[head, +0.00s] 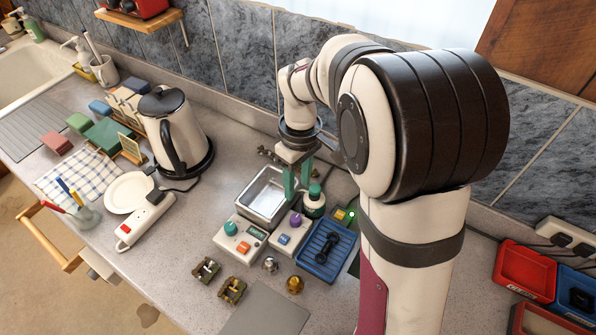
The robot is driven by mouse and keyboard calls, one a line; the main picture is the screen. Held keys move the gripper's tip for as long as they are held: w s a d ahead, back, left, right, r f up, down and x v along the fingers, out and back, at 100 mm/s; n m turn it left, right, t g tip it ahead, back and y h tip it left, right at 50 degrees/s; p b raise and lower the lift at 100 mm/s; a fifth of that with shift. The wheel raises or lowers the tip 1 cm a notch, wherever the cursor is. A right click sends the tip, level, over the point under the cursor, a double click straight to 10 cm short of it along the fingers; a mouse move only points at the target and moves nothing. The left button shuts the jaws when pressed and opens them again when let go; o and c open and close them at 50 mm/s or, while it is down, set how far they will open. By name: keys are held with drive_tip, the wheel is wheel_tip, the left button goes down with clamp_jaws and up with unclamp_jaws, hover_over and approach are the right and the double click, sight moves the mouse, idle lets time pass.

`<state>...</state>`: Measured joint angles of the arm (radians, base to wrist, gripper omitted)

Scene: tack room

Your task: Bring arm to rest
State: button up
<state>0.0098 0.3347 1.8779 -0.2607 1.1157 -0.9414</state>
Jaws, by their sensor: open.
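My arm rises from the right half of the head view and bends over toward the counter (205,268). My gripper (296,192) points down at the right end of a metal tray (252,212), beside a small dark-green-capped jar (314,198). Its two green fingers are apart, with nothing visible held between them. Whether the fingertips touch the tray or the jar is hard to tell. Part of the counter behind my arm is hidden.
Two control boxes (227,247), a blue tray (318,263) and small brass parts (232,290) lie close in front. A kettle (170,125) and power strip (140,228) stand left. Red and blue bins (522,275) sit right. A tiled wall (245,50) is behind.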

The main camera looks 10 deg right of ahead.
drive_tip(key=shift+r, duration=1.65)
